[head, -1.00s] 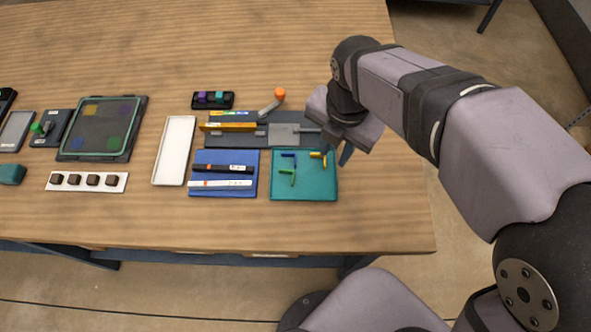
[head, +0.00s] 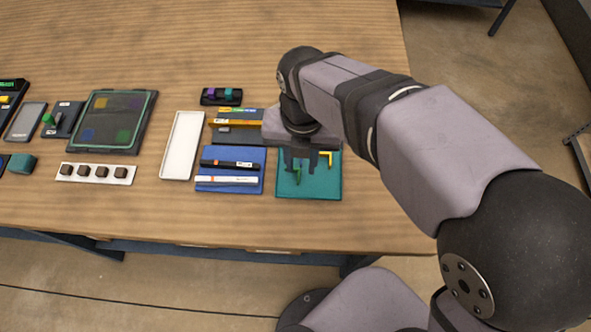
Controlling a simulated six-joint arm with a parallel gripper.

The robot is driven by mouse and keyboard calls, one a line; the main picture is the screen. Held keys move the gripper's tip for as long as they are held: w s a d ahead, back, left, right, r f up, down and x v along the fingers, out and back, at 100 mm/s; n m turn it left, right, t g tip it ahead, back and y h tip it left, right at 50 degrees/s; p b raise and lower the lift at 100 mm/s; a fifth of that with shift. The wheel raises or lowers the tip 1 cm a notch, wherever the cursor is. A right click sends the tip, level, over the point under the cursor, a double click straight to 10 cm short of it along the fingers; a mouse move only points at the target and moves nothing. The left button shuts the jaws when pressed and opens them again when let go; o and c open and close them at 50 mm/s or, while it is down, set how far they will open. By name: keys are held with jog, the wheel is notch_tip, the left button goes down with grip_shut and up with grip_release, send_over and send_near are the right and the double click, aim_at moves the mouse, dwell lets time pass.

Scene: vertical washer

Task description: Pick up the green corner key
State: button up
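The green corner key (head: 298,177) lies on the teal tray (head: 321,191) at the front right of the table, partly hidden by my gripper. My gripper (head: 301,165) points down over the tray, just above and behind the green key. Its two dark fingers look apart, with nothing seen between them. A yellow corner key (head: 330,157) lies on the same tray to the right of the fingers. The blue corner key is hidden behind my gripper.
A blue mat (head: 229,185) with a black and a white stick lies left of the tray. A grey fixture (head: 232,136) with a yellow bar stands behind it, partly covered by my gripper. An empty white tray (head: 182,146) is farther left. The table front is clear.

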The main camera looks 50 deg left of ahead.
aim_at(299, 177)
jog(key=shift+s+a+f+p, duration=0.15)
jog(key=shift+f+p, duration=0.4)
jog(key=shift+f, duration=1.9)
grip_shut()
